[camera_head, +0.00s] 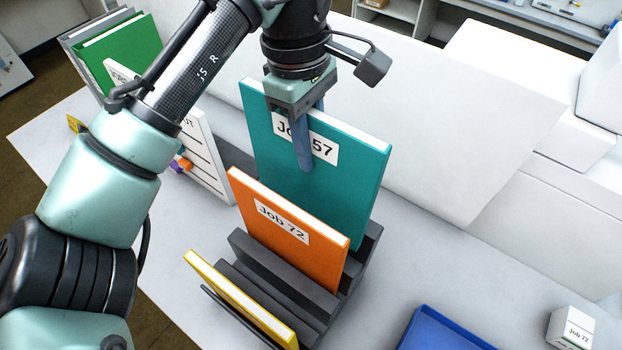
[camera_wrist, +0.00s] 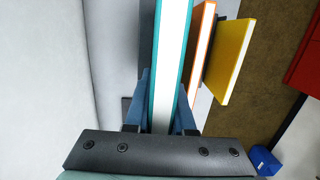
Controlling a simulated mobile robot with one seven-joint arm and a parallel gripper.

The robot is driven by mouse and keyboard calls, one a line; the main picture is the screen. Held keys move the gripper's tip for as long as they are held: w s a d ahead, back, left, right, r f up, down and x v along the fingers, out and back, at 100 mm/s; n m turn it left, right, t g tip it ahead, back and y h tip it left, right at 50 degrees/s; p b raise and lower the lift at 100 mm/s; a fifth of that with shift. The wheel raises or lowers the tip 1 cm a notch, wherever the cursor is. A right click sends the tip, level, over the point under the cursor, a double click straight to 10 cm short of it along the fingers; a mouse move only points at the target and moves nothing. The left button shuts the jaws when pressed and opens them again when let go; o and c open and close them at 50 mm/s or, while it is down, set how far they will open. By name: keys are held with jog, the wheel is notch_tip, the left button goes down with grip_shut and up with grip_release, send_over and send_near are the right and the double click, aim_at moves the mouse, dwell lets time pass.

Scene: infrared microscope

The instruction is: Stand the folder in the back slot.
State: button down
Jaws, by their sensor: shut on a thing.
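The teal folder marked Job 57 (camera_head: 330,185) stands upright at the back of the dark grey slotted rack (camera_head: 262,253). Its lower edge is hidden behind the orange folder, so I cannot tell whether it rests on the slot floor. My gripper (camera_head: 304,140) is shut on its top edge, one finger across the label. In the wrist view the teal folder (camera_wrist: 168,70) runs between my two fingers (camera_wrist: 168,105). The orange Job 72 folder (camera_head: 285,232) stands in a slot in front of it. It also shows in the wrist view (camera_wrist: 197,52).
A yellow folder (camera_head: 240,300) stands in the front of the rack. A blue tray (camera_head: 440,332) and a small Job 72 box (camera_head: 571,328) lie at right. A green folder (camera_head: 122,50) and a white board (camera_head: 205,160) stand at left. A large white machine (camera_head: 450,110) is behind.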

aim_at(311, 182)
jog(key=shift+w+f+p, duration=0.15)
jog(key=shift+f+p, duration=0.45)
jog(key=shift+f, duration=3.5)
jog(key=shift+f, duration=0.15)
jog(key=c, duration=0.8)
grip_release()
jog(key=shift+o, duration=0.2)
notch_tip(311, 182, up, 12)
jog(key=a+b, duration=0.1)
jog(key=b, duration=0.1)
jog(key=shift+w, duration=0.35)
jog(key=shift+a, duration=0.1)
